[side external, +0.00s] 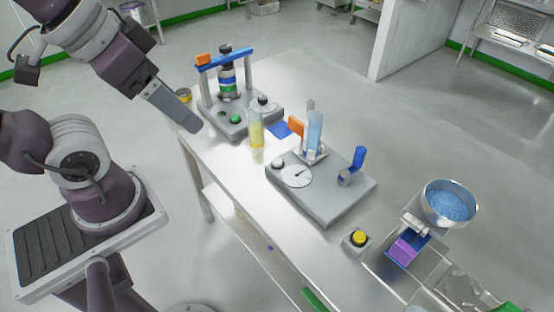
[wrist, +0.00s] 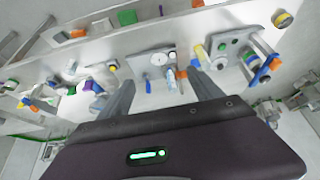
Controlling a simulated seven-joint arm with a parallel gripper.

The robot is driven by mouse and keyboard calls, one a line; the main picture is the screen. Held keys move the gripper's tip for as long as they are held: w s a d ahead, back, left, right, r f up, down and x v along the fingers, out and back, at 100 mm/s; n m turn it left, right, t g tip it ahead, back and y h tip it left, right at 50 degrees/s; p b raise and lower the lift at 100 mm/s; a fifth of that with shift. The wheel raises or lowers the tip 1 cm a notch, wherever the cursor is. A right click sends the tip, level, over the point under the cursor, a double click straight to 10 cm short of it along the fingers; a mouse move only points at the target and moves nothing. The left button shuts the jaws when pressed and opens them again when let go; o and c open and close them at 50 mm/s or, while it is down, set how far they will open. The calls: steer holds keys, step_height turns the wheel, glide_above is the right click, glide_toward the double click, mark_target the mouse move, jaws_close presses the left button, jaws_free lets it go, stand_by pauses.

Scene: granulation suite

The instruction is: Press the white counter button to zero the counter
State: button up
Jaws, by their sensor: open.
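A small white button (side external: 278,163) sits on the left corner of a flat grey base (side external: 325,205), beside a round white dial (side external: 296,176). I take it as the counter button, but no label is readable. In the wrist view the white button (wrist: 172,54) and dial (wrist: 158,59) show beyond my fingertips. My gripper (side external: 188,122) is at the upper left, raised and apart from the base. In the side view its fingers overlap, but the wrist view shows my gripper (wrist: 160,77) open, with nothing between the fingers.
The same base carries a blue-filled cylinder (side external: 315,130) and a blue-handled lever (side external: 357,160). A yellow-filled cylinder (side external: 257,132) and a press frame with a green button (side external: 235,118) stand nearby. A yellow-button box (side external: 358,239) and a blue-filled bowl (side external: 449,204) are at the right.

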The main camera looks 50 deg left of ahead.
jaws_close()
stand_by(1.5)
